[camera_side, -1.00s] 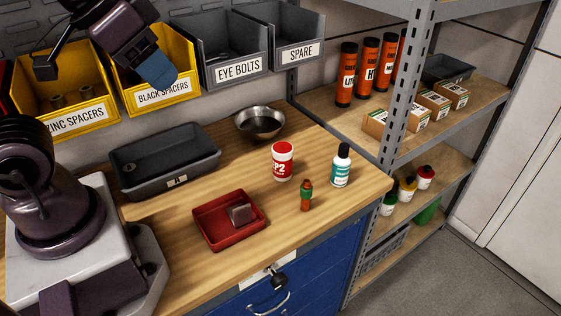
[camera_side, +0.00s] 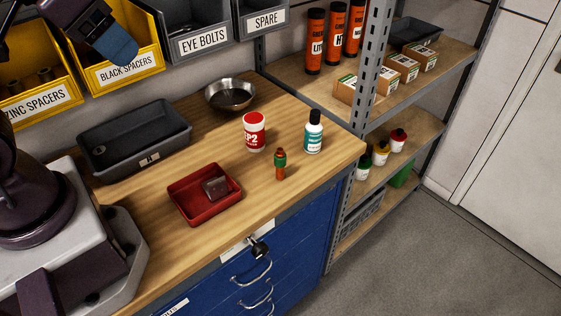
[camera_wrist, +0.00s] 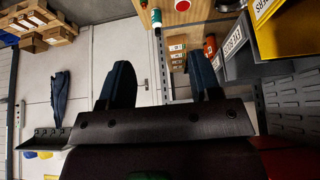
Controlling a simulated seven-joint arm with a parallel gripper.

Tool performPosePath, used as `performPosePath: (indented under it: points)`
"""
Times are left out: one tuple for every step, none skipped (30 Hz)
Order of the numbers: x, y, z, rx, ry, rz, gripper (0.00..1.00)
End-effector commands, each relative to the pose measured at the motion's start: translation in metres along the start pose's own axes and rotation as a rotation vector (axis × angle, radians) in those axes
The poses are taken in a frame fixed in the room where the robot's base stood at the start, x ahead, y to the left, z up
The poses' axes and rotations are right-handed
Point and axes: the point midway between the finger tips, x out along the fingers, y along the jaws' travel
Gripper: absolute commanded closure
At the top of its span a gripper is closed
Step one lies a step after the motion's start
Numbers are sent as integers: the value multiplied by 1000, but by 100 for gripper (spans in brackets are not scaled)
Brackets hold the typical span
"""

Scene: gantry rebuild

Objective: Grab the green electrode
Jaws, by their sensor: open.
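The green electrode (camera_side: 280,162) is a small upright piece with a green collar and orange ends. It stands on the wooden bench top, in front of the white-and-red cup and the teal-labelled bottle. I cannot make it out in the wrist view. My gripper (camera_wrist: 160,84) is open, with its two dark blue fingers spread and nothing between them. In the side view a blue finger of my gripper shows at upper left, before the yellow bins, far from the electrode.
A red tray (camera_side: 178,208) holding a grey block lies left of the electrode. The white-and-red cup (camera_side: 254,133) and teal-labelled bottle (camera_side: 314,133) stand close behind it. A metal bowl (camera_side: 231,94), dark bin (camera_side: 140,143) and shelf post (camera_side: 372,75) are farther off. Bench in front is clear.

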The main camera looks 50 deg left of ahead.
Motion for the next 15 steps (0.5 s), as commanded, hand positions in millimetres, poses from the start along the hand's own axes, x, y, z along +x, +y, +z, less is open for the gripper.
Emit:
performPosePath:
  points:
    - [0,0,0,1,0,1,42]
    - [0,1,0,6,0,3,42]
    - [1,4,0,18,-6,9,42]
    - [4,6,1,29,-23,15,42]
    - [9,9,2,41,-45,21,42]
    - [16,13,4,58,-81,30,42]
    - [22,17,5,73,-112,38,42]
    - [28,20,5,89,-143,45,42]
    - [36,26,3,112,-184,53,42]
    - [43,30,2,133,-217,57,42]
    - [49,34,-1,156,-247,58,42]
    - [58,39,-4,188,-289,56,42]
    - [65,42,-6,212,-321,53,42]
    - [72,46,-9,240,-352,48,42]
    - [81,51,-11,278,-393,39,42]
